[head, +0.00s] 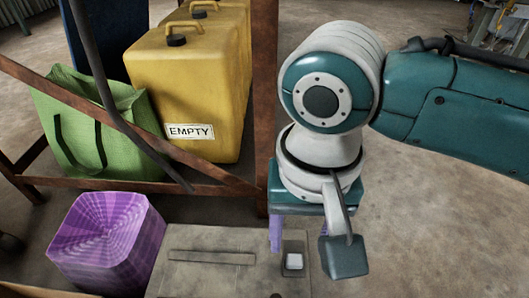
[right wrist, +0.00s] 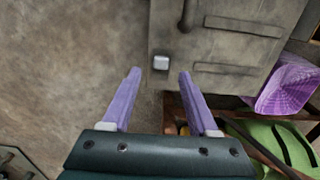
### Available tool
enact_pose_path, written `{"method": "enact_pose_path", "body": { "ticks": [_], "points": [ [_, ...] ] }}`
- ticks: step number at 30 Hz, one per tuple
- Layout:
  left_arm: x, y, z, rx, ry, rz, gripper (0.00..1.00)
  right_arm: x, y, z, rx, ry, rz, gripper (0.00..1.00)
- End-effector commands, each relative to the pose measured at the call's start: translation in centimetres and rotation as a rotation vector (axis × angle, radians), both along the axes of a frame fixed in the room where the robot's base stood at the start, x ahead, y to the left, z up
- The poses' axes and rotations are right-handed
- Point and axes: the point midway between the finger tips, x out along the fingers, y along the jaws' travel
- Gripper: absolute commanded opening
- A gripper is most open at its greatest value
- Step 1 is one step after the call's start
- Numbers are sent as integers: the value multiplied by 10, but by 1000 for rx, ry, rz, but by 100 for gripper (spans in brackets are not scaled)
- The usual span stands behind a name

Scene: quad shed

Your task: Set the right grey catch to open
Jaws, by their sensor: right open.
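A small pale grey square catch (head: 294,261) sits on a darker plate near the right edge of a worn grey panel (head: 213,280). In the right wrist view the catch (right wrist: 161,62) shows just beyond the fingertips, between their lines. I cannot tell which setting it is in. My right gripper (head: 300,243) points down over the panel's right end, its purple fingers spread and empty. In the right wrist view the gripper (right wrist: 160,73) has a clear gap between its fingers. One finger is partly hidden in the head view. My left gripper is not in view.
The panel has raised strips (right wrist: 237,69) and a dark handle (right wrist: 187,14). A purple ribbed tub (head: 107,240) stands at its left. Behind are a rusty frame (head: 265,100), a green bag (head: 90,125) and yellow cans (head: 185,85), one labelled EMPTY. Bare floor lies to the right.

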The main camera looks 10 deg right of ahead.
Motion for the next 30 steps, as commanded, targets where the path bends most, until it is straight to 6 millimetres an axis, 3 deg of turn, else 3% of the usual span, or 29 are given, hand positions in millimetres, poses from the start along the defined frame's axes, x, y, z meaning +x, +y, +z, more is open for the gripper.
{"method": "enact_pose_path", "body": {
  "ticks": [1, 6, 17, 30],
  "points": [
    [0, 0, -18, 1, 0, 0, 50, 0, 0, -19, -1, -1, 0, 60],
    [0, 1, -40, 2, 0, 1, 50, 0, -1, -43, -1, 0, 0, 60],
    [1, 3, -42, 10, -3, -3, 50, 0, 0, -46, 1, 0, 0, 60],
    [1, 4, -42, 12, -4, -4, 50, 0, 0, -46, 0, 0, 1, 12]
  ]
}}
